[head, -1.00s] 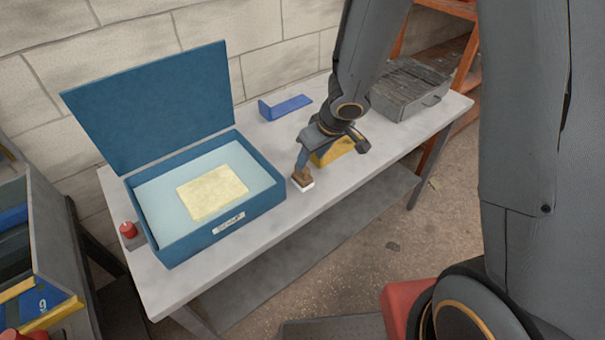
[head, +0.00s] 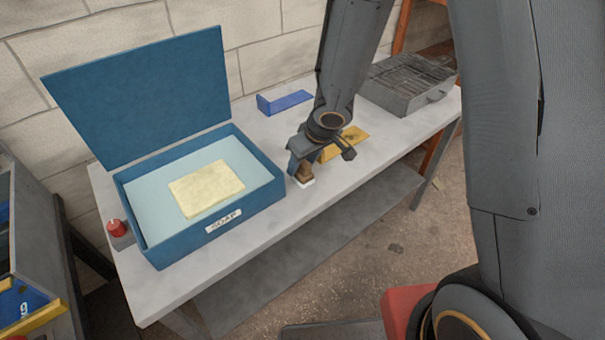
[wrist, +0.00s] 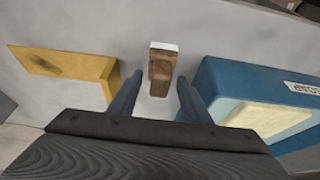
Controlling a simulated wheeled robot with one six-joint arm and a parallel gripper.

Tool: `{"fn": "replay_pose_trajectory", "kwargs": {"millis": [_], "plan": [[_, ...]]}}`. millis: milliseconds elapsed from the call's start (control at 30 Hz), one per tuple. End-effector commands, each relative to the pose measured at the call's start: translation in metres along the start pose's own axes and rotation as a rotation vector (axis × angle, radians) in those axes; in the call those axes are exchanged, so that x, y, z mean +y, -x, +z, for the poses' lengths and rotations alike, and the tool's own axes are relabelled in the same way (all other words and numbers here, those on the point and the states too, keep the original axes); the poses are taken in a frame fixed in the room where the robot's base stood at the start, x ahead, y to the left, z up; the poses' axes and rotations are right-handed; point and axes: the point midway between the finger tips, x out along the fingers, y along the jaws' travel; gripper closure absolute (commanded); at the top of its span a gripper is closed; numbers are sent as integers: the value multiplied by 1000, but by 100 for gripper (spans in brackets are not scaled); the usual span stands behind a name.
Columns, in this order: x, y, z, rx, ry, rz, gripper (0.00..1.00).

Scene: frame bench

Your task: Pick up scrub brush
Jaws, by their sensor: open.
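The scrub brush (head: 305,175) has a brown wooden body and a white end. It stands on the grey bench, just right of the blue box, and my gripper partly hides it in the head view. In the wrist view the scrub brush (wrist: 161,68) lies between and just beyond the two blue fingers, with a gap on each side. My gripper (wrist: 156,85) is open and empty. In the head view my gripper (head: 297,168) is low over the bench at the brush.
The open blue box (head: 160,254) labelled SOAP holds a yellow block (head: 207,189). A yellow bracket (head: 346,143) lies close behind my gripper, and a blue bracket (head: 285,103) is near the wall. A grey ridged box (head: 408,82) and a red button (head: 117,228) stand at opposite ends.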

Motion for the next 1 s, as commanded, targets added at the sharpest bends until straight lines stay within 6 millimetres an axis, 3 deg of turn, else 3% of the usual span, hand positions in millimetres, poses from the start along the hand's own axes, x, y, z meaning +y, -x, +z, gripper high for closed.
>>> {"fn": "replay_pose_trajectory", "kwargs": {"millis": [67,300,333,667,1000], "plan": [[0,0,0,0,0,0,56],[0,1,0,0,0,0,95],[0,1,0,0,0,0,97],[0,7,-2,0,1,0,97],[0,47,-18,1,0,1,97]]}}
